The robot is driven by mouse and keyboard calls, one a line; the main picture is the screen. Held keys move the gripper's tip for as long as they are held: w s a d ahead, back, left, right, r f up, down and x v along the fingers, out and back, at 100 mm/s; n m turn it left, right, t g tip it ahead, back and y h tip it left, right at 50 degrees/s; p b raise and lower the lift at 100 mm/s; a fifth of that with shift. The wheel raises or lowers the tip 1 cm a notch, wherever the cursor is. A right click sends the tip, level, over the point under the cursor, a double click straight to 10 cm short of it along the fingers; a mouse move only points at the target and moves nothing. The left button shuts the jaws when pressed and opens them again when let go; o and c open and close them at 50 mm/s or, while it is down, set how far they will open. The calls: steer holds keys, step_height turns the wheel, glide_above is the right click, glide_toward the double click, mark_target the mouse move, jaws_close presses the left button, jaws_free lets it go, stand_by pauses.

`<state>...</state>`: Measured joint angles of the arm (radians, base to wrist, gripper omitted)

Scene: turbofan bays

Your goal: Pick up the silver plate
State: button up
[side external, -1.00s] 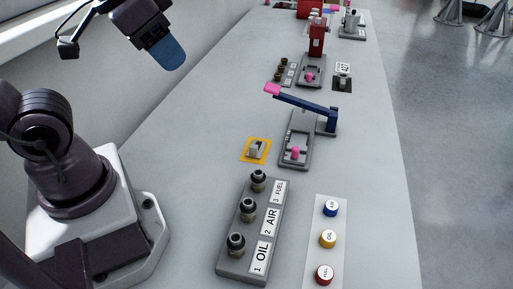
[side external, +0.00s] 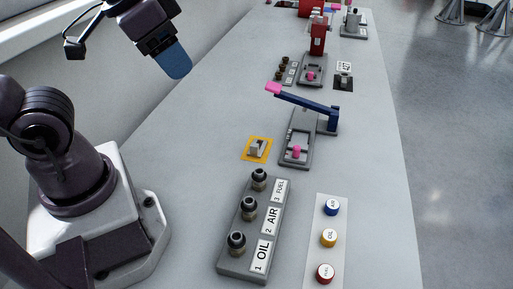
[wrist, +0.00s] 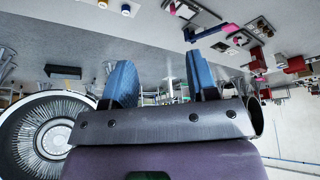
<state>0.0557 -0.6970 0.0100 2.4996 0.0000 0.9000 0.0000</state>
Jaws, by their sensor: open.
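A small silver-grey metal piece (side external: 257,148), which looks like the silver plate, sits on an orange-bordered square (side external: 248,157) on the bench. It is too small to make out its exact shape. My gripper (side external: 177,66) is high above the bench at the upper left, well apart from the piece. In the wrist view my gripper (wrist: 161,80) shows two blue fingers spread apart with nothing between them.
Right of the piece stands a grey fixture (side external: 287,162) with a pink knob and a raised blue lever (side external: 305,103). Nearer is a grey block (side external: 233,262) labelled OIL, AIR, FUEL, beside a strip (side external: 338,255) of coloured caps.

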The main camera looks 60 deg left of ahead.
steer(key=w+d+f+n+g+h, duration=0.1)
steer(key=w+d+f+g+h, duration=0.2)
steer(key=f, duration=0.6)
steer(key=n+t+y, duration=0.1)
steer(key=n+y, duration=0.6)
steer(key=n, duration=0.1)
glide_toward(254, 146)
steer(key=shift+h, duration=0.3)
steer(key=x, duration=0.4)
steer(key=shift+s+a+f, duration=0.15)
steer(key=shift+s+a, duration=0.1)
steer(key=shift+a, duration=0.2)
steer(key=shift+w+x, duration=0.15)
steer(key=shift+x, duration=1.5)
steer(key=shift+w+x, duration=0.2)
steer(key=shift+x, duration=1.4)
steer(key=shift+d, duration=0.1)
steer(key=c, duration=0.7)
